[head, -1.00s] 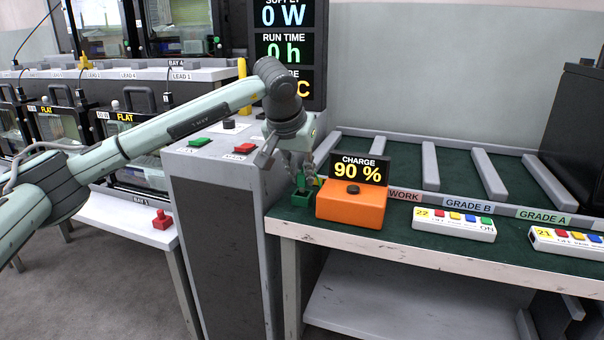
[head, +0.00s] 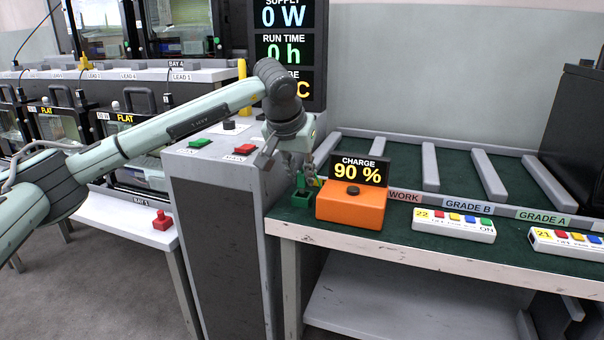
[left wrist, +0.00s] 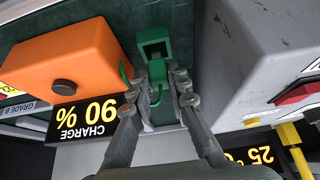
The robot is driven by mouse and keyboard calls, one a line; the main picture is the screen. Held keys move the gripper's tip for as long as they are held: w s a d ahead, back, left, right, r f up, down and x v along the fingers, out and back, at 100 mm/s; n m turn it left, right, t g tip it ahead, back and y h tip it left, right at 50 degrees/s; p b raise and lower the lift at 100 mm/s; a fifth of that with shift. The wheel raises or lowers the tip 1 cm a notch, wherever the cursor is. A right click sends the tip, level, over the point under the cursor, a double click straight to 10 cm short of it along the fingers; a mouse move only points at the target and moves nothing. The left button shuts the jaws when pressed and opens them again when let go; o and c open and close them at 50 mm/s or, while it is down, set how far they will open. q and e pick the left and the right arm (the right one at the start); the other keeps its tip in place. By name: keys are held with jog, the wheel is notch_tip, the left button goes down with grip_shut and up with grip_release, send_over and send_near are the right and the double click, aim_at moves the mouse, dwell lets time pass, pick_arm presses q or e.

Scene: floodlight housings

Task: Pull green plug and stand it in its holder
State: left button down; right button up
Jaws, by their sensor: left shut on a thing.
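My left gripper (head: 303,178) is shut on the green plug (left wrist: 157,72), which shows between the fingertips in the left wrist view. In the head view the fingers largely hide the plug. The green holder (head: 302,200) stands on the green bench top, left of the orange charge box. Its square dark opening (left wrist: 154,48) shows in the left wrist view, just beyond the plug. The plug is close to the holder; I cannot tell whether they touch. My right gripper is not in view.
The orange box (head: 350,207) with the "CHARGE 90 %" display (head: 359,170) stands close on the holder's right. The grey cabinet (head: 215,170) with green and red buttons is close on its left. White button strips (head: 453,224) lie farther right.

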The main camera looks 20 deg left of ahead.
pick_arm(q)
jog(key=shift+f+b, duration=0.7)
jog(key=shift+f, duration=0.45)
dwell(0.4)
jog(key=c, duration=1.4)
grip_release()
jog(key=v, duration=1.2)
